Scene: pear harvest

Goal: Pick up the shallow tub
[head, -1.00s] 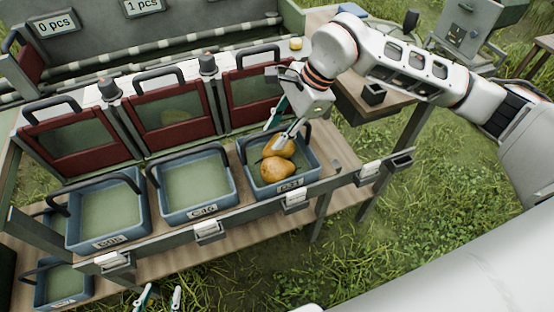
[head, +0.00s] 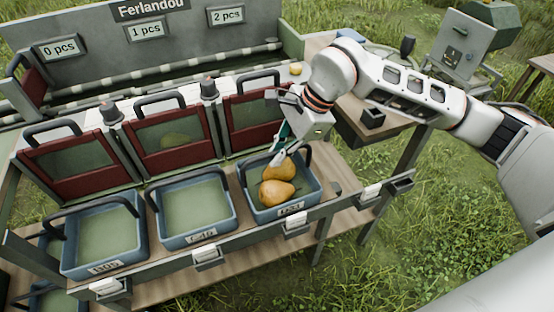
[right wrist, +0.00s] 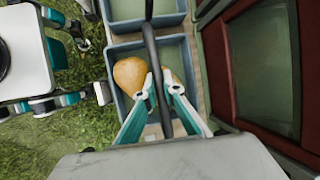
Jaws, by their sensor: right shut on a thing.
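The shallow blue tub (head: 311,206) stands at the right end of the front row on the bench, with two yellow-brown pears (head: 277,190) in it. Its dark handle (right wrist: 149,38) runs over the tub in the right wrist view. My right gripper (head: 277,160) is above the tub, and its fingers (right wrist: 161,88) are shut on the handle. The tub looks level, and I cannot tell any gap under it. The fingers partly hide one pear. My left gripper is not in view.
Two empty blue tubs stand to the left, one in the middle (head: 163,222) and one at the far left (head: 66,255). Red-framed hatches (head: 170,136) stand close behind the row. A side table (head: 345,127) is at the right. Grass lies in front.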

